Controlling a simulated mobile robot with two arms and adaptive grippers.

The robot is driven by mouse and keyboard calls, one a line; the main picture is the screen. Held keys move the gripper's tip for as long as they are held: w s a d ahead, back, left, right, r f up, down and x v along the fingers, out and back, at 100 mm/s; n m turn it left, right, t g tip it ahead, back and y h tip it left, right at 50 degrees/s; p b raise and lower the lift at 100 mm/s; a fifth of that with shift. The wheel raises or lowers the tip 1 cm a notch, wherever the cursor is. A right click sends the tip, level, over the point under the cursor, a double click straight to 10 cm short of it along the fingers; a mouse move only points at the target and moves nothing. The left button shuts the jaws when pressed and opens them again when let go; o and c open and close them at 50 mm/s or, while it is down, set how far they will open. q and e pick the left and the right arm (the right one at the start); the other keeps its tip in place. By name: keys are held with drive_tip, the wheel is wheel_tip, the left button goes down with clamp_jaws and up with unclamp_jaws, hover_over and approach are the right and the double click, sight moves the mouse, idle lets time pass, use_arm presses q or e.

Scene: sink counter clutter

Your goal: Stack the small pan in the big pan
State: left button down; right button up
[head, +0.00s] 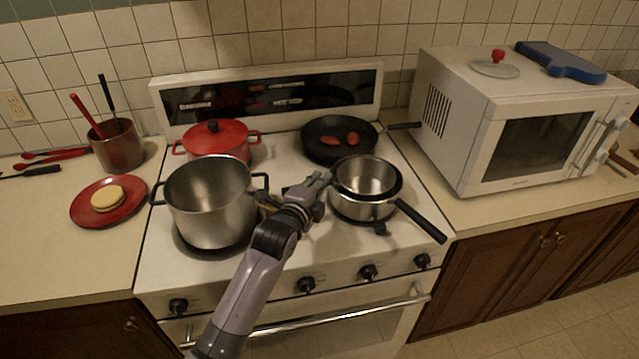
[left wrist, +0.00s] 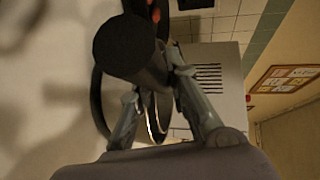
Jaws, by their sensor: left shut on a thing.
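The small pan (head: 365,175) is a shiny steel saucepan. It appears upright within or just over the mouth of the big pan (head: 361,208), a steel pan on the front right of the stove with a black handle pointing to the lower right. I cannot tell whether the small pan rests on its bottom. My left gripper (head: 322,181) is at the left side of the small pan, shut on its handle. In the left wrist view, the dark round handle of the small pan (left wrist: 128,46) lies between the gripper's fingers (left wrist: 155,85). My right gripper is not in view.
A tall steel pot (head: 211,205) stands close left of my gripper. Behind are a red lidded pot (head: 216,140) and a black skillet (head: 322,149) with red items. A white microwave (head: 470,125) stands on the right counter. A red plate (head: 82,211) lies on the left counter.

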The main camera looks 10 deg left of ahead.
use_arm(q)
drive_tip(key=c, duration=2)
unclamp_jaws()
drive_tip(key=shift+f, duration=0.1)
drive_tip(key=o, duration=0.5)
drive_tip(key=shift+c, duration=0.2)
drive_tip(key=shift+r, duration=0.45)
drive_tip(key=b+v, duration=0.1)
drive_tip(key=v, duration=1.1)
drive_tip(key=shift+f, duration=0.15)
